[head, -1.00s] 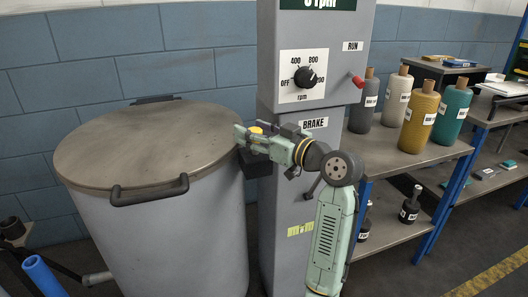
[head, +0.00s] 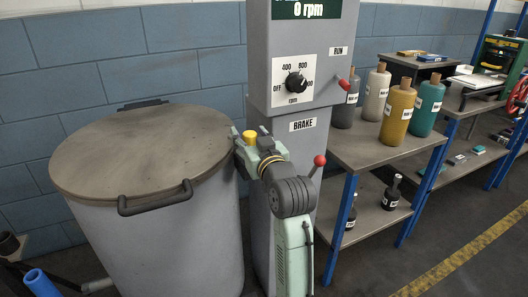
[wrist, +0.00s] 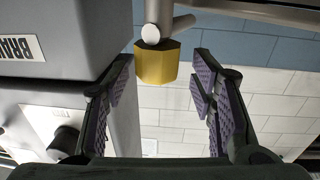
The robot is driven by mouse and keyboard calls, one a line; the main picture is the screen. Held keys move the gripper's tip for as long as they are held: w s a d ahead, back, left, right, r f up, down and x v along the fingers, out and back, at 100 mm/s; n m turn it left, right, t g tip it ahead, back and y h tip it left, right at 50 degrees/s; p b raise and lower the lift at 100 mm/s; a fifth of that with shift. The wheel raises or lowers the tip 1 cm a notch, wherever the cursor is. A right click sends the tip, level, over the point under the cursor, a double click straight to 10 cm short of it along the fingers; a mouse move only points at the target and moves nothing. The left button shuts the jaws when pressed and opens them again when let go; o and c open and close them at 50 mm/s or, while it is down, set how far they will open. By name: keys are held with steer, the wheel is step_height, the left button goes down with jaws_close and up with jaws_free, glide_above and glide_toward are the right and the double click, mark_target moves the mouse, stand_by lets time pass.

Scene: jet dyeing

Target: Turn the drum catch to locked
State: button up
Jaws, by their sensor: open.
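The drum catch shows as a yellow knob (head: 249,137) at the right side of the lidded drum (head: 160,235), close to the grey control column. In the wrist view the yellow knob (wrist: 157,65) sits on a grey metal stem, with a short bar sticking out to the right. My gripper (wrist: 163,75) is open, with one finger on each side of the knob's line. The knob appears centred near the fingertips, with gaps on both sides and no clear contact. In the head view my gripper (head: 246,150) is beside the drum rim, partly hidden by its own wrist.
The control column (head: 295,60) carries an rpm dial (head: 296,82), a red-tipped RUN lever (head: 343,85) and a red-knobbed BRAKE lever (head: 319,160). The drum's lid handle (head: 155,198) faces front. A shelf with several bottles (head: 398,112) stands at right. Open floor lies front right.

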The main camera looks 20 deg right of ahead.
steer(key=s+b, duration=0.1)
steer(key=s, duration=0.8)
steer(key=shift+s+f, duration=0.15)
steer(key=shift+s, duration=0.05)
